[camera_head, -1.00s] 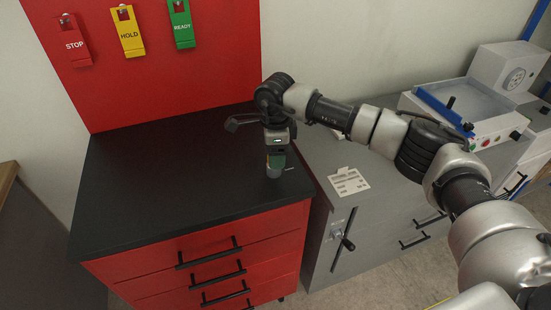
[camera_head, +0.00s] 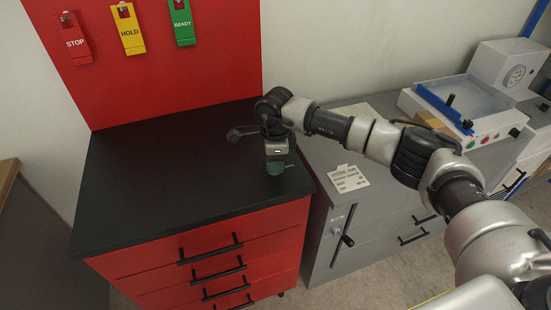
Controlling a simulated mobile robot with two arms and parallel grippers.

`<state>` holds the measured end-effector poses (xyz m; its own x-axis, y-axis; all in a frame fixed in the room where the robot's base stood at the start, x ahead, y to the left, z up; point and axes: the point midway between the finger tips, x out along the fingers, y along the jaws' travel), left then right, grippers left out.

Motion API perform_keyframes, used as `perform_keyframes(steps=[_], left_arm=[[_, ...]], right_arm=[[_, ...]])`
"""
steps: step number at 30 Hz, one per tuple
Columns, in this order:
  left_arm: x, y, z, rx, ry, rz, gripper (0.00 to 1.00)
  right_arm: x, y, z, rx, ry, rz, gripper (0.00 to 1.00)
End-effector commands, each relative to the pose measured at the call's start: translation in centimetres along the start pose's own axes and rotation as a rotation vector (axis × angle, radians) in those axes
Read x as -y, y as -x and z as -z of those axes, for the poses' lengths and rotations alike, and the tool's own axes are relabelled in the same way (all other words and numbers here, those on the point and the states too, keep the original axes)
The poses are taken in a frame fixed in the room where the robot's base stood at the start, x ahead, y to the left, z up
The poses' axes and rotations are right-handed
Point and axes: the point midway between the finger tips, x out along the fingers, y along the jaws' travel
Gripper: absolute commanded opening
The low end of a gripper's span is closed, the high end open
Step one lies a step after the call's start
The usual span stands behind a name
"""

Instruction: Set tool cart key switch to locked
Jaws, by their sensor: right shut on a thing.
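The red tool cart (camera_head: 200,252) has a bare black top (camera_head: 160,180) and several drawers with black handles. My right gripper (camera_head: 275,170) points straight down at the right edge of the cart top. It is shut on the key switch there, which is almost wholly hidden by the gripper. Which way the key is turned cannot be seen. My left gripper is not in view.
A red back panel (camera_head: 200,70) carries the STOP (camera_head: 75,40), HOLD (camera_head: 128,30) and READY (camera_head: 182,24) tags. A grey cabinet (camera_head: 385,215) with a white label card (camera_head: 348,179) stands close on the right. Most of the cart top is clear.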

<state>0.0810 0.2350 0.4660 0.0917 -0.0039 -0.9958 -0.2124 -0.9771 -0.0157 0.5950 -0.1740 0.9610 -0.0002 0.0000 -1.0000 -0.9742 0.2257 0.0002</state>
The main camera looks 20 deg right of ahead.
Motion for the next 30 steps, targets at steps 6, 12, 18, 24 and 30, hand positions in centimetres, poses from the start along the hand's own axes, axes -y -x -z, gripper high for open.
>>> perform_keyframes(steps=[6,12,18,24,30], left_arm=[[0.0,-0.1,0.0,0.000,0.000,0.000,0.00],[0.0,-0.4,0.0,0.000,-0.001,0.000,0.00],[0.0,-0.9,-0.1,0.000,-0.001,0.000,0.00],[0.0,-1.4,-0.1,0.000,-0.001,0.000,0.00],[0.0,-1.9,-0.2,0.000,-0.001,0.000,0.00]], right_arm=[[0.0,0.0,0.0,0.001,-0.013,0.000,0.17],[0.0,0.0,0.0,0.001,-0.063,0.000,0.17],[0.0,-0.1,0.0,0.000,-0.147,0.000,0.17],[-0.1,-0.1,0.0,0.000,-0.248,0.000,0.17],[-0.1,-0.1,0.0,0.000,-0.348,0.001,0.17]])
